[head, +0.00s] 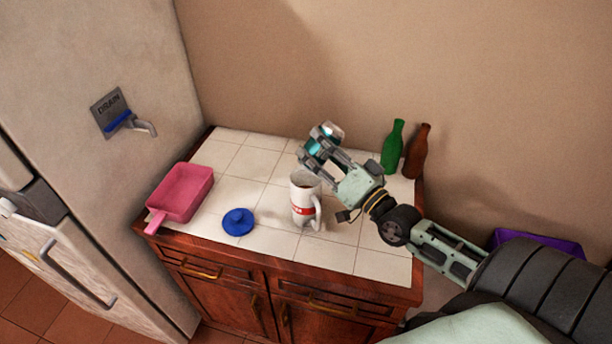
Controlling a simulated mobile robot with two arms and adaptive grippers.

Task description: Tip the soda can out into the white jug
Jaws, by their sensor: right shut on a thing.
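The white jug (305,212) with a red band stands upright on the tiled counter, its handle towards the right; its inside looks dark. My right gripper (318,152) comes in from the right and is shut on the soda can (331,131). Only parts of the can show, pale and teal between the fingers. It is held above and slightly behind the jug's mouth in the picture, apart from it. The can looks tilted, but the fingers hide much of it, and I see no liquid stream. My left gripper is not in view.
A blue lid (238,222) and a pink pan (183,191) lie left of the jug. Green (392,150) and brown (416,153) bottles stand at the back right. A purple bin (560,246) is at right.

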